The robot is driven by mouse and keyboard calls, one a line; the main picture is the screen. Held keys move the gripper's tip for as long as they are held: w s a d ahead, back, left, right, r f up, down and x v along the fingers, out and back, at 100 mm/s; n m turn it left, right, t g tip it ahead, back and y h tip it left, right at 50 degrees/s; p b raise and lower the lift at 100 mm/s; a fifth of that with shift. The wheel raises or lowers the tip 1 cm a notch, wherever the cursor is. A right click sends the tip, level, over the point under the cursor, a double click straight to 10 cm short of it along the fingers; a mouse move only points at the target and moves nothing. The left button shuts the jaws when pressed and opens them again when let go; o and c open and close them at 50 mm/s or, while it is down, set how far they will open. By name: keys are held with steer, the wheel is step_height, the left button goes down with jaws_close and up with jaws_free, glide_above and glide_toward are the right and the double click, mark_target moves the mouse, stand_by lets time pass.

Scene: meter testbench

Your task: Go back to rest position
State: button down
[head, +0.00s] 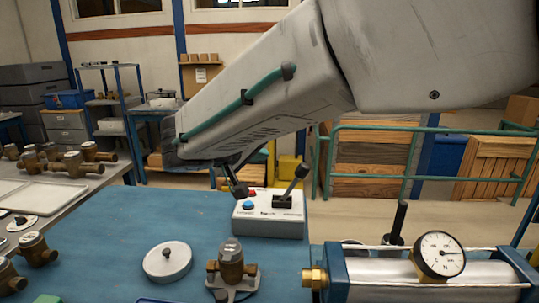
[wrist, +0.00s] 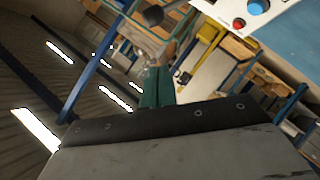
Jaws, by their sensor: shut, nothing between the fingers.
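My gripper (head: 236,188) is at the end of my grey arm, just above and left of a white control box in the head view. Its dark fingers are shut with nothing between them. The control box (head: 268,226) stands on the blue bench top and has a blue button (head: 248,205), a red button and a black joystick lever (head: 296,180) tilted to the right. In the wrist view the box's corner shows at the top right, with the blue button (wrist: 258,6) and red button (wrist: 239,23). I cannot tell whether my gripper touches the box.
On the blue bench (head: 120,225) stand a brass meter (head: 231,262), a round white lid-like disc (head: 167,262) and a test rig with a pressure gauge (head: 438,256). Several brass meters lie on the left table. A green railing (head: 400,127) stands behind the bench.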

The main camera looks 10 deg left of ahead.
steer(key=s+d+m+g+h, duration=0.15)
steer(key=s+d+g, duration=0.25)
steer(key=d, duration=1)
steer(key=s+d+m+g+y, duration=0.1)
steer(key=s+d+m+g, duration=0.2)
steer(key=d, duration=1.2)
steer(key=s+d+f+g+y, duration=0.1)
steer(key=s+d+f+y, duration=0.2)
steer(key=s, duration=0.8)
steer(key=s+d+f+m+g+y, duration=0.1)
steer(key=s+d+f+g+y, duration=0.1)
steer(key=s+d, duration=0.5)
steer(key=s+f+y, duration=0.1)
steer(key=s+f, duration=0.1)
steer(key=s, duration=0.3)
steer(key=shift+f+g, duration=0.25)
steer(key=shift+g, duration=0.05)
steer(key=shift+s, duration=0.2)
